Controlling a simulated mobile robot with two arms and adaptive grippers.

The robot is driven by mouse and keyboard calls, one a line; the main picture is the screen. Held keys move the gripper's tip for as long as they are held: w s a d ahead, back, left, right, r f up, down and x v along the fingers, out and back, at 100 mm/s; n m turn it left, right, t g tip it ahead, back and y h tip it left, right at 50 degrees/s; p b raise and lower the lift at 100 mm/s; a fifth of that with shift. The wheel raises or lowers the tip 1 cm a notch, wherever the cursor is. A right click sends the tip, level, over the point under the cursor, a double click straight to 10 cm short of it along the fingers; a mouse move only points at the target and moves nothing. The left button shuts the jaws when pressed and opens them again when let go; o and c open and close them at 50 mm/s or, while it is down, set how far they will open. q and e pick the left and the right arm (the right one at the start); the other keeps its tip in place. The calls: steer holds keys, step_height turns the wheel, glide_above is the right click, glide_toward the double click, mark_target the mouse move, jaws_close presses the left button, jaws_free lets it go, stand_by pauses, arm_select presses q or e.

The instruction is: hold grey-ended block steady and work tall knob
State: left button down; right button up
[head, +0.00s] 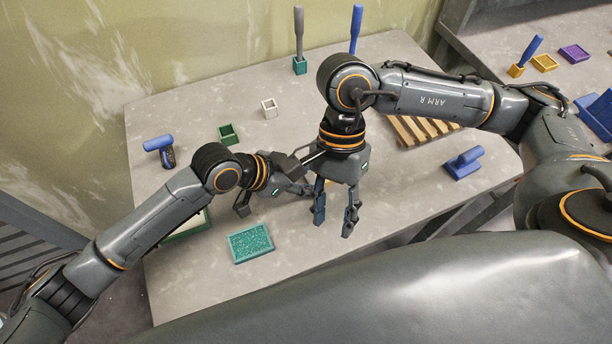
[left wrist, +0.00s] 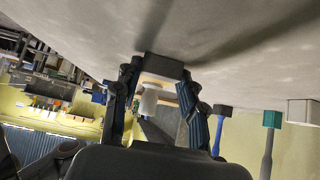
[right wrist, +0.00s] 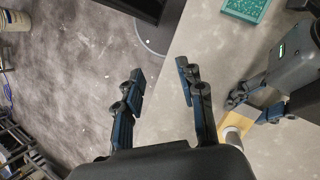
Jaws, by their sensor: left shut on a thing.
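My left gripper (head: 308,187) is shut on a wooden block, low over the table's middle. In the left wrist view the block (left wrist: 155,79) sits between the fingers with a dark grey end. A pale grey cylinder (left wrist: 149,102) stands out from it, perhaps the knob. The right wrist view also shows the block (right wrist: 239,118) and the cylinder (right wrist: 230,134). In the head view the block is mostly hidden behind my right gripper (head: 335,216). My right gripper is open and empty, its fingers (right wrist: 160,78) apart, beside the left gripper and clear of the block.
A green tray (head: 251,243) lies on the table in front. A blue handled tool (head: 160,147), green box (head: 228,134) and white box (head: 270,108) stand left and behind. A wooden rack (head: 414,130) and blue stamp (head: 463,163) are right. Tall handles (head: 299,38) stand at the back.

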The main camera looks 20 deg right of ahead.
arm_select(q)
steer(key=shift+f, duration=0.15)
arm_select(e)
steer(key=w+d+r+m+t, duration=0.1)
steer(key=w+d+m, duration=0.1)
steer(key=w, duration=0.2)
steer(key=w+d+r+m+t+h, duration=0.1)
steer(key=w+d+m+t, duration=0.1)
steer(key=w, duration=0.3)
steer(key=w+d+r+m+t+h, duration=0.1)
steer(key=w+d+m+t, duration=0.1)
steer(key=w, duration=0.2)
steer(key=shift+w+d+m, duration=0.2)
steer(key=shift+w+m, duration=0.05)
steer(key=shift+m, duration=0.15)
steer(key=shift+f, duration=4.35)
jaws_close()
steer(key=shift+r, duration=0.4)
steer(key=shift+r, duration=1.85)
